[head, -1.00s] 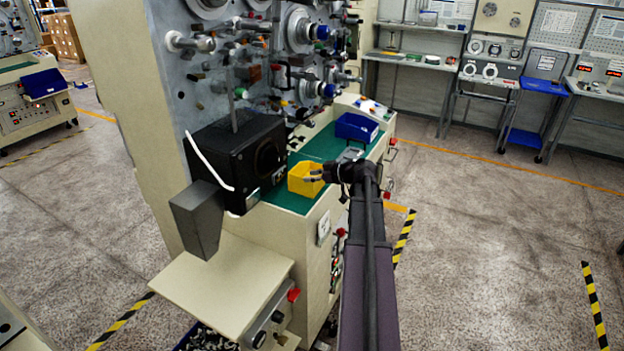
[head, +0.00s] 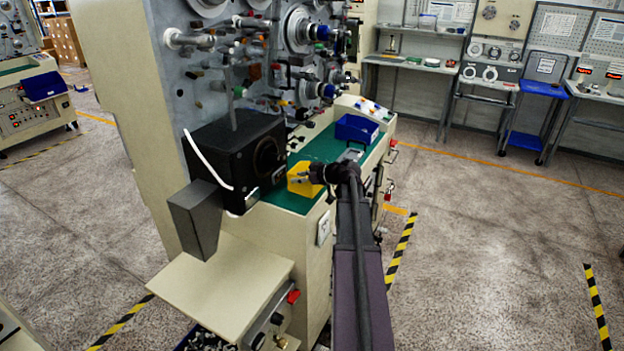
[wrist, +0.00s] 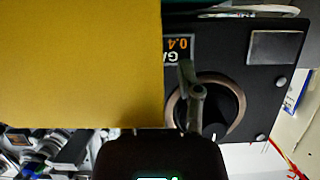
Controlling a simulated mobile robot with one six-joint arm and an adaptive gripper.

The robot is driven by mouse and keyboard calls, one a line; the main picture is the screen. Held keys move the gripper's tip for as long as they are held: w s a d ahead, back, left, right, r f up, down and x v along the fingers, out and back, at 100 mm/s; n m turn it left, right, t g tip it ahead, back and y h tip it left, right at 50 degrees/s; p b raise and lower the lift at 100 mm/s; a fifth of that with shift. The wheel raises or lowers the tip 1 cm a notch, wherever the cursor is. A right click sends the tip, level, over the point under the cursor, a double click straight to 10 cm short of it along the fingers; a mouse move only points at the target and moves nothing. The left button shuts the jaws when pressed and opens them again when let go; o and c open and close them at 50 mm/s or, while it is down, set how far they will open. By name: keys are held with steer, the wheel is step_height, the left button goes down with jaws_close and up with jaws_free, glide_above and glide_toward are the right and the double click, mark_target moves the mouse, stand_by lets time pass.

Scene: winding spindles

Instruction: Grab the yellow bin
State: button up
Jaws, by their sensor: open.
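The yellow bin (head: 299,187) sits on the green top of the machine's ledge, just right of the black box. My gripper (head: 311,177) is at the bin's right side, its fingers overlapping the bin's upper edge in the head view. In the wrist view the bin (wrist: 80,65) fills the upper left, very close to the camera. One finger of my gripper (wrist: 193,100) shows just right of the bin's edge; the other is hidden, apparently behind the yellow wall. The gripper is open. I cannot tell whether a finger touches the bin.
The black box (head: 238,160) with a round dial stands close left of the bin; its dial face (wrist: 270,85) is in the wrist view. A blue bin (head: 356,129) sits farther back on the green surface (head: 322,148). Spindles project from the panel above.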

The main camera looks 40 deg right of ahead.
jaws_close()
steer(key=shift+r, duration=0.15)
stand_by(0.4)
step_height(320, 180, up, 4)
steer(key=p, duration=0.4)
steer(key=s+d+p, duration=0.1)
steer(key=s+d, duration=1)
steer(key=shift+s+d+r, duration=0.15)
steer(key=shift+d+r, duration=0.05)
steer(key=shift+r, duration=0.2)
